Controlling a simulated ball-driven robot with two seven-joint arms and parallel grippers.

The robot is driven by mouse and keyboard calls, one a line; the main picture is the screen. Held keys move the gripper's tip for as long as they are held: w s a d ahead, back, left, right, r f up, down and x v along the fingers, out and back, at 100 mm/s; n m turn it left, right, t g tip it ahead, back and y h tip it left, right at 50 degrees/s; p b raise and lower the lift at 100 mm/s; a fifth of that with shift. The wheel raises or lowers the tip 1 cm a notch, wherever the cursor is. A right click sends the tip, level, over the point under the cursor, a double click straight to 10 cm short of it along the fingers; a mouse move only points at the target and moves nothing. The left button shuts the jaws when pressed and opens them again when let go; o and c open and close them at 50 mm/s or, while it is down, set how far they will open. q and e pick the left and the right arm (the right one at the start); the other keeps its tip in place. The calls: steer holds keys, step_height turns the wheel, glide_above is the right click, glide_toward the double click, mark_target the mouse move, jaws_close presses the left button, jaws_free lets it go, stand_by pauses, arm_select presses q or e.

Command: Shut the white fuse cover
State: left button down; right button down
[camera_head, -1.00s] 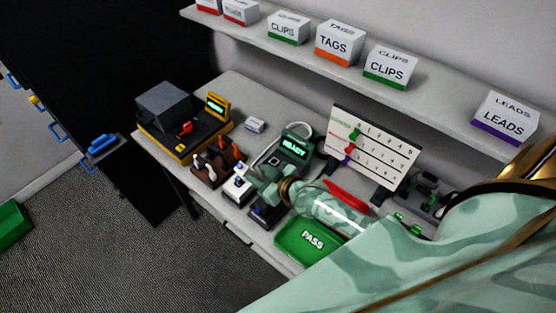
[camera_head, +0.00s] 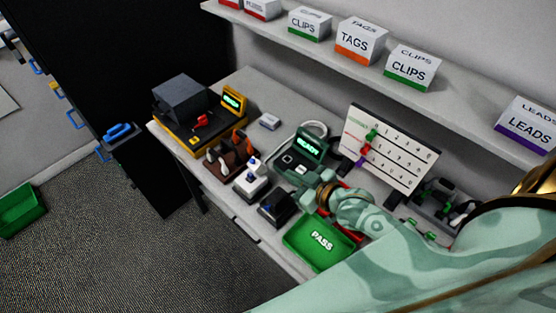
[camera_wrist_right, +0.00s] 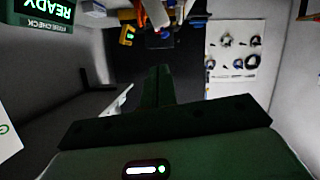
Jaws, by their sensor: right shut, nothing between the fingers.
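The fuse checker (camera_head: 309,146) is a dark green unit with a lit READY screen, at the middle of the bench. Its READY panel also shows in the right wrist view (camera_wrist_right: 46,12), at the upper left. A small white piece (camera_head: 288,158) shows on its front in the head view; I cannot tell for sure whether it is the fuse cover, or whether it is open or shut. My right gripper (camera_head: 314,178) is just in front and right of the checker, hiding part of its lower right. Its fingers (camera_wrist_right: 160,84) are together and empty. My left gripper is out of view.
A white block with a blue top (camera_head: 251,180) and a black box (camera_head: 277,207) stand left of my right gripper. A green PASS tray (camera_head: 316,246) lies in front. A white numbered board (camera_head: 391,150) stands behind right. The shelf (camera_head: 330,52) overhangs the back.

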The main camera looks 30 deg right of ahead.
steer(key=w+d+f+m+y+b, duration=0.2)
steer(key=w+f+b, duration=0.35)
steer(key=b, duration=0.45)
step_height(320, 180, up, 3)
steer(key=m+t+y+b, duration=0.1)
steer(key=m+t+b, duration=0.15)
steer(key=m, duration=0.65)
glide_above(260, 163)
steer(key=w+d, duration=0.2)
steer(key=w, duration=0.1)
steer(key=shift+s+a+f, duration=0.35)
steer(key=shift+s+f, duration=0.2)
steer(key=shift+s+a+f, duration=0.35)
steer(key=shift+s+f, duration=0.15)
steer(key=shift+s+a+f, duration=0.25)
steer(key=shift+s, duration=0.05)
steer(key=shift+s, duration=0.1)
